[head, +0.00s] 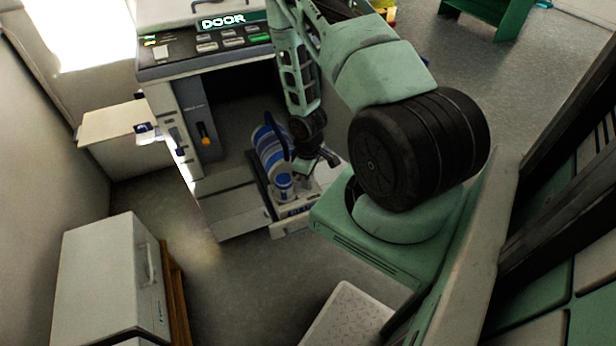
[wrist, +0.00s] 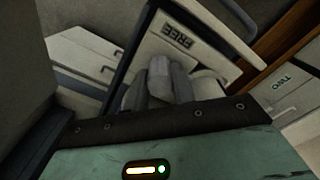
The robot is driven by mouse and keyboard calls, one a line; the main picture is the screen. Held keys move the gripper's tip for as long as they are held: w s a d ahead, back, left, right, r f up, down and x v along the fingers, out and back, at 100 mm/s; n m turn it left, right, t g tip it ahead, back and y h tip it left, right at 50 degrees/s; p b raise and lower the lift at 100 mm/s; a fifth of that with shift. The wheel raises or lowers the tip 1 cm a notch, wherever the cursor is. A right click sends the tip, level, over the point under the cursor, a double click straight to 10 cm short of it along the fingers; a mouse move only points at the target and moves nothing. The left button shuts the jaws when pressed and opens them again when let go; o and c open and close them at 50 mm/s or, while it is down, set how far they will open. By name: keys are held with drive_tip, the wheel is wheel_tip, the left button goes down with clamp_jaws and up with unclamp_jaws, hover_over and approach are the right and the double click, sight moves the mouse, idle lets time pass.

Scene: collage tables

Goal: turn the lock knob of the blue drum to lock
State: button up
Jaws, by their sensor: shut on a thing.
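The blue drum (head: 268,150), banded in blue and white, sits in the open bay of the machine below its control panel. My gripper (head: 312,166) reaches down to the drum's right front side, and my arm hides part of it. In the wrist view my gripper (wrist: 159,88) has its grey fingers closed around a small grey piece, the lock knob (wrist: 159,67). A pale plate behind the knob bears the word FREE (wrist: 180,36), upside down in this view. The knob's exact angle is hard to tell, since the fingers cover its sides.
The control panel (head: 205,42) with a DOOR display overhangs the bay. A light cabinet (head: 112,280) stands at lower left, with floor between it and the machine. A label reading TWO (wrist: 283,84) shows at right in the wrist view. A dark curved bar (wrist: 238,18) passes near the plate.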

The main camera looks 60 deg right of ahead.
drive_tip(key=o, duration=1)
wheel_tip(320, 180, up, 17)
drive_tip(key=p, duration=0.1)
drive_tip(key=shift+r+p, duration=0.2)
drive_tip(key=shift+p, duration=0.1)
